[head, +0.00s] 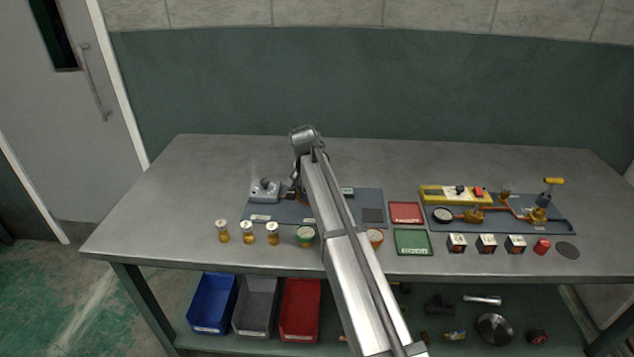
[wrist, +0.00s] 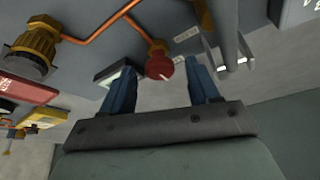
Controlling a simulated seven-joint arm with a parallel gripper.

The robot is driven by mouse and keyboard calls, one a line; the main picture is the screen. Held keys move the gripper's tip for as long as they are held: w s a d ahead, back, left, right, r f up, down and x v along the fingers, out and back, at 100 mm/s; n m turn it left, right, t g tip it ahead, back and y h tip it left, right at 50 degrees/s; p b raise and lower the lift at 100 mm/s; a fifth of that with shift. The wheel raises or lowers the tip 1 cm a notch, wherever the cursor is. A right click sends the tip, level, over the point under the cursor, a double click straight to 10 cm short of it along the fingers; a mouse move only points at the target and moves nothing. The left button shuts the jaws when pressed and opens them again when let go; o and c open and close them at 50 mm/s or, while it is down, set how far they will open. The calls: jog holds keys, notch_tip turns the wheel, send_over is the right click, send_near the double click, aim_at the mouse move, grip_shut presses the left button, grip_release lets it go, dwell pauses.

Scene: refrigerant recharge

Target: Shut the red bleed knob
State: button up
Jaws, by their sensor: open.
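The red bleed knob (wrist: 160,66) shows in the wrist view at the end of a copper pipe (wrist: 108,22), with a white mark on its face. My gripper (wrist: 161,82) is open, its two blue fingers pointing towards the panel on either side of the knob. Gaps show between the knob and both fingers, and I cannot tell how deep the tips reach around it. In the head view my arm hides the knob and the gripper's fingers.
A brass fitting (wrist: 34,45) is at the left of the wrist view. A grey post with a bracket (wrist: 230,45) stands close beside the right finger. In the head view, a grey box (head: 265,190) and several amber bottles (head: 247,233) are left of my arm.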

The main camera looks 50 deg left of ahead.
jog(key=v, duration=1.3)
jog(key=shift+s+r, duration=0.25)
jog(key=shift+r, duration=0.05)
jog(key=shift+d, duration=0.1)
